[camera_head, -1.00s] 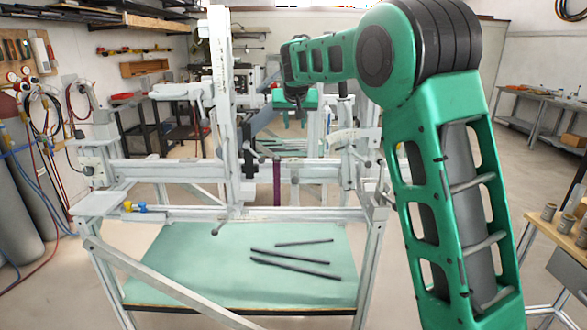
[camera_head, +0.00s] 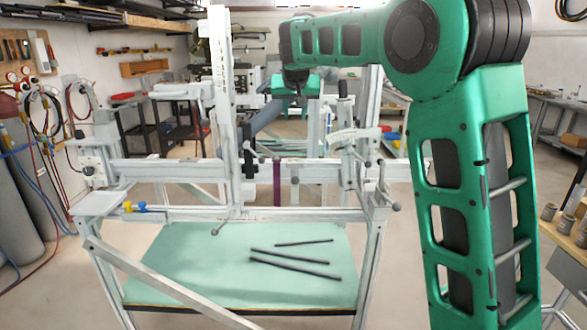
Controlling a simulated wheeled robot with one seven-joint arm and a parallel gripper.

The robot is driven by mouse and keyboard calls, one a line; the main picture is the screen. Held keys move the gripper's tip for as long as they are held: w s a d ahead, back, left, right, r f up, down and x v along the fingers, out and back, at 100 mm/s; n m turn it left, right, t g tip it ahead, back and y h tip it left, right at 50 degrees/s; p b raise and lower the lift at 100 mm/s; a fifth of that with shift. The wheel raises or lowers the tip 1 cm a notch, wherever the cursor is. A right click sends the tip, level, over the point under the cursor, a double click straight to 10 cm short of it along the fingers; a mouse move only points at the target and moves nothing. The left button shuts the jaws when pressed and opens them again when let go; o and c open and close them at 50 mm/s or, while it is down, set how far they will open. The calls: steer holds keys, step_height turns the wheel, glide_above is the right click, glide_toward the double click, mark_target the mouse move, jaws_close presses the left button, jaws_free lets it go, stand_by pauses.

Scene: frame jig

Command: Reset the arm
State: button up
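My green and black arm rises at the right, bends at the elbow near the top and reaches left behind the white frame jig (camera_head: 330,215). Its far part slopes down and left toward the jig's tall upright (camera_head: 221,110). I cannot make out my gripper's fingers; the jig parts hide that end. A dark purple tube (camera_head: 277,183) stands upright at the jig's middle rail. Whether my arm touches the jig cannot be told.
Several dark tubes (camera_head: 290,267) lie on the jig's pale green lower shelf (camera_head: 190,265). Gas cylinders (camera_head: 25,200) and hoses stand at the left. A wooden bench (camera_head: 565,245) is at the right. Open floor shows behind the jig.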

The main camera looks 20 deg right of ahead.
steer(key=shift+s+a+r, duration=0.1)
steer(key=shift+s+r, duration=0.25)
